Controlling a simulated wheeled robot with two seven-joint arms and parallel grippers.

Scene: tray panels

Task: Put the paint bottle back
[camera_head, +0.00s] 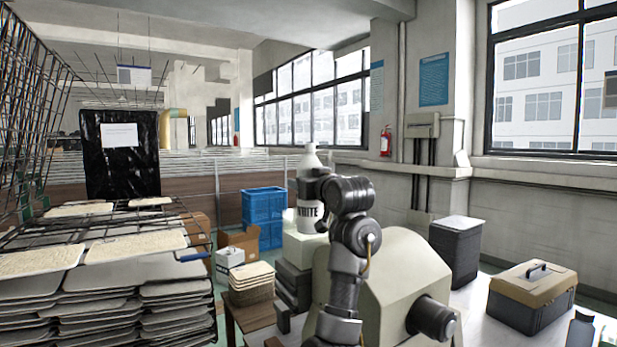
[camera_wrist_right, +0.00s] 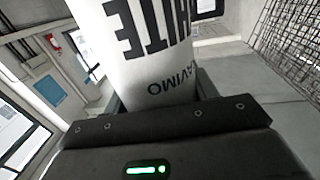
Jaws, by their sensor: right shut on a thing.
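The white paint bottle (camera_head: 311,192) with black lettering is upright in the middle of the head view, in front of the windows. My right gripper (camera_head: 325,203) is shut on it; my dark wrist hides part of the bottle's right side and the fingers. In the right wrist view the bottle (camera_wrist_right: 152,65) stands between the dark jaws of the gripper (camera_wrist_right: 158,98), its print upside down. A pale block (camera_head: 299,247) shows just below the bottle; I cannot tell whether they touch. My left gripper is not in view.
A wire rack with stacked trays (camera_head: 135,247) fills the left. Blue crates (camera_head: 264,208), a cardboard box (camera_head: 241,243) and a small tray stack (camera_head: 251,284) are behind. A toolbox (camera_head: 532,293) and dark bin (camera_head: 457,248) are at right, with some clear surface between them.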

